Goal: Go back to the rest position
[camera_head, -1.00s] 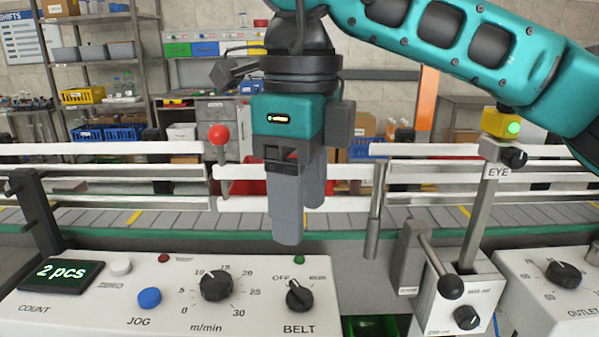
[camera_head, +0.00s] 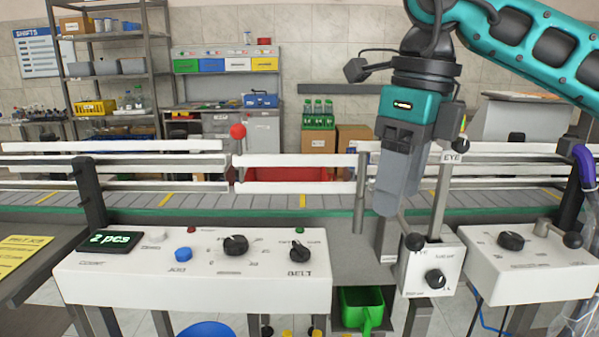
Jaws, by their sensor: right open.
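My right gripper (camera_head: 391,205) hangs from the teal arm at the upper right, pointing down in front of the conveyor rails. It is open and holds nothing that I can see; from this side its fingers nearly overlap. It is above and left of the eye sensor's box (camera_head: 431,266) and to the right of the belt control panel (camera_head: 190,285). The BELT knob (camera_head: 300,251) and the m/min knob (camera_head: 235,245) are clear of it. My left gripper is not in view.
A red ball-topped lever (camera_head: 237,131) stands at the rails. The outlet panel (camera_head: 540,270) is at the right, a green bin (camera_head: 362,307) below. The display (camera_head: 110,240) reads "2 pcs".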

